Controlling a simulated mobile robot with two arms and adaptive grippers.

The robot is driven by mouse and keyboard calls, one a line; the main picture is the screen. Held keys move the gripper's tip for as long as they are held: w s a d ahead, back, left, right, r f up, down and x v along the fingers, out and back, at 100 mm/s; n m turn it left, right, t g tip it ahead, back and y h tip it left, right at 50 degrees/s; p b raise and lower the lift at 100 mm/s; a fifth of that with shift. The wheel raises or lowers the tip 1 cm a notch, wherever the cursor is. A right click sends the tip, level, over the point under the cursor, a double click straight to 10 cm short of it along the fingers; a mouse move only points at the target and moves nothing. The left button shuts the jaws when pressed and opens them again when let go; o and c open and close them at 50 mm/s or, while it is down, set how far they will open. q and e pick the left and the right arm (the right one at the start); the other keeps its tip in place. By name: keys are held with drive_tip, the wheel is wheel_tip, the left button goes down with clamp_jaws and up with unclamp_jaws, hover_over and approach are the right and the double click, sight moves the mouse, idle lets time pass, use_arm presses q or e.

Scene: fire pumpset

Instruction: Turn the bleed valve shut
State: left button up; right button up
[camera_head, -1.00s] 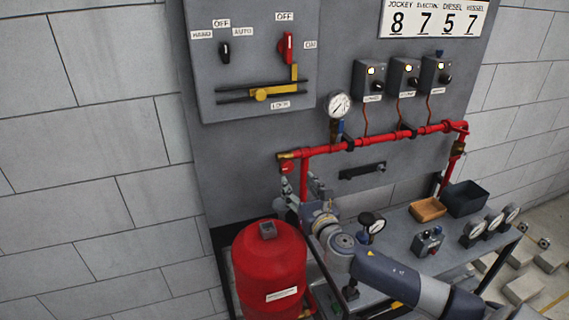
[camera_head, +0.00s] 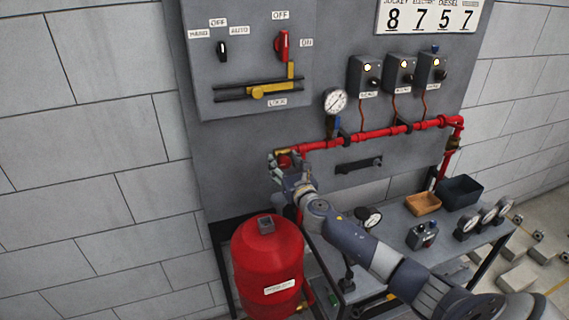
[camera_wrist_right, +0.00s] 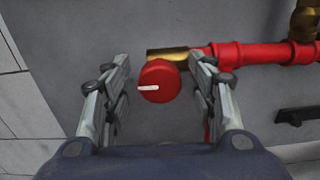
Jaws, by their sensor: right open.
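The bleed valve has a round red knob with a white line (camera_wrist_right: 158,82) at the left end of the red pipe, beside a brass fitting (camera_wrist_right: 168,54). The white line lies nearly level in the right wrist view. In the head view the knob (camera_head: 285,161) is partly hidden by my right gripper (camera_head: 280,168). In the right wrist view my right gripper (camera_wrist_right: 158,90) is open, with one finger on each side of the knob. I cannot tell how deep the knob is between the fingers; gaps show on both sides. My left gripper is not in view.
A red tank (camera_head: 268,262) stands below my right arm. The red pipe (camera_head: 385,133) runs along the grey panel, with a pressure gauge (camera_head: 335,101) above it. A bench (camera_head: 395,235) at the right holds gauges, an orange tray (camera_head: 423,204) and a dark bin (camera_head: 460,192).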

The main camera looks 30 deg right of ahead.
drive_tip(key=shift+c, duration=1.3)
drive_tip(key=c, duration=0.8)
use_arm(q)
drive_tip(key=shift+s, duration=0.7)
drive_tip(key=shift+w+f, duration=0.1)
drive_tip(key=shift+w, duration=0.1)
